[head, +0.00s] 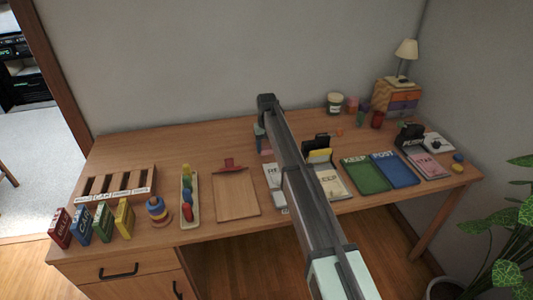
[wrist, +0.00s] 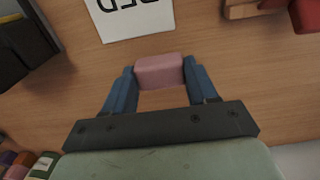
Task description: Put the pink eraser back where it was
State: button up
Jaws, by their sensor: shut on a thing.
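My gripper (wrist: 159,78) is shut on the pink eraser (wrist: 159,68), a rounded pink block between the two blue fingers in the wrist view. Wood tabletop shows around and below it; I cannot tell whether the eraser touches the table. In the head view my gripper (head: 261,141) is at the middle of the desk, partly behind my arm, with a bit of pink (head: 266,152) at its lower end. A white card with dark letters (wrist: 130,18) lies just beyond the eraser in the wrist view.
The wooden tray with a red clip (head: 236,195) lies left of my arm. Green (head: 365,175) and blue (head: 393,170) trays lie to the right. Bare desk lies behind the rack.

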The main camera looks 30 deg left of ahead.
aim_at(267, 148)
jog(key=shift+f, duration=1.65)
jog(key=shift+f, duration=0.15)
jog(key=o, duration=1.2)
notch_tip(267, 148, up, 12)
jog(key=shift+r, duration=0.2)
